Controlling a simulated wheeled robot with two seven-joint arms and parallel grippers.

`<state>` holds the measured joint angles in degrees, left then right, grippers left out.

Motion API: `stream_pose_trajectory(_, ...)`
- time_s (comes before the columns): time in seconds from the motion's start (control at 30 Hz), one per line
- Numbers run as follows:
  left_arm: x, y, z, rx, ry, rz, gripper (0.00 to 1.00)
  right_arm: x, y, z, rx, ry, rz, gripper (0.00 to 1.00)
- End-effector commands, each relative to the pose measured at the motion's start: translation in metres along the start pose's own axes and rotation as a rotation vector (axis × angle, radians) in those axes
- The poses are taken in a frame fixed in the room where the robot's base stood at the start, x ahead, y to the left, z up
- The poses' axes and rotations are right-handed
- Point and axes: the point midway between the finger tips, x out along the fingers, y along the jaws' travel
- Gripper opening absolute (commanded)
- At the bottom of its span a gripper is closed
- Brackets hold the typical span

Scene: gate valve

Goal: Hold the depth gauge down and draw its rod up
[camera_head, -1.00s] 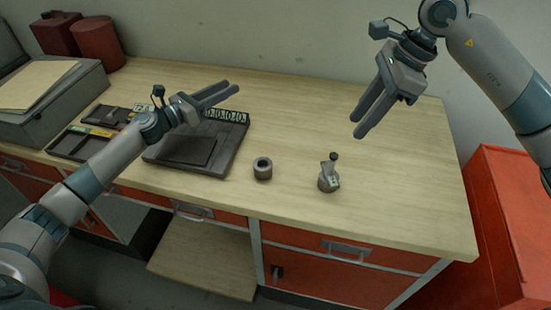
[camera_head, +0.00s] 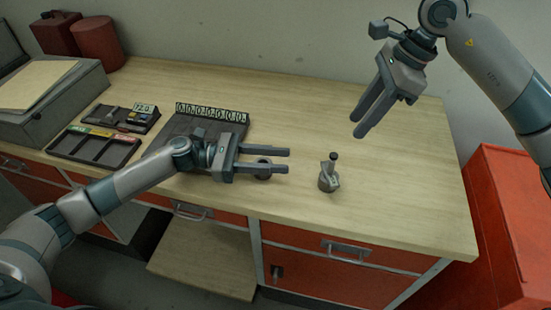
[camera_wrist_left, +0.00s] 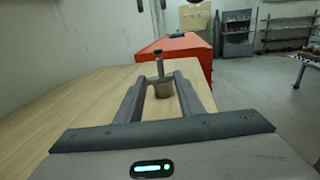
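The depth gauge (camera_head: 329,181) stands upright on the wooden bench (camera_head: 400,205), a small grey body with a thin rod topped by a dark knob. My left gripper (camera_head: 288,160) is open and empty, level above the bench, its fingers pointing right toward the gauge and short of it. In the left wrist view the gauge (camera_wrist_left: 160,84) shows beyond and between the two fingertips (camera_wrist_left: 161,80). My right gripper (camera_head: 360,130) is open and empty, raised above the bench behind and right of the gauge, fingers pointing down-left.
A grey ring-shaped part (camera_head: 264,173) is partly hidden under my left fingers. A dark plate with a row of number tiles (camera_head: 211,112) and a divided tray (camera_head: 92,147) lie to the left. A red cabinet (camera_head: 510,220) stands right. The bench right of the gauge is clear.

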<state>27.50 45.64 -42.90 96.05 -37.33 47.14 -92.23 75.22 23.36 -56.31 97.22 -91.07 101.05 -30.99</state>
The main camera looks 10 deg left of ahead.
Motion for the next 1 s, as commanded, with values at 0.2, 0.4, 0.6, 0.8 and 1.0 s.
stream_pose_trajectory(0.2,0.001,0.001,0.0,-0.001,0.0,0.002,0.34,0.0,0.0,0.0,0.0,0.0,0.0,0.31)
stream_pose_trajectory(0.4,0.012,0.0,0.0,-0.001,-0.001,0.0,0.34,0.0,0.0,0.0,0.0,0.0,0.0,0.31)
stream_pose_trajectory(0.6,0.035,0.0,0.001,-0.001,-0.002,0.0,0.34,0.0,0.0,0.0,0.0,0.0,0.0,0.31)
stream_pose_trajectory(0.8,0.068,0.0,0.001,0.0,-0.001,-0.001,0.34,0.0,0.0,0.0,0.0,0.0,0.0,0.31)
stream_pose_trajectory(1.0,0.101,0.001,0.001,0.0,-0.002,0.0,0.34,0.0,0.0,0.0,0.0,0.0,0.0,0.31)
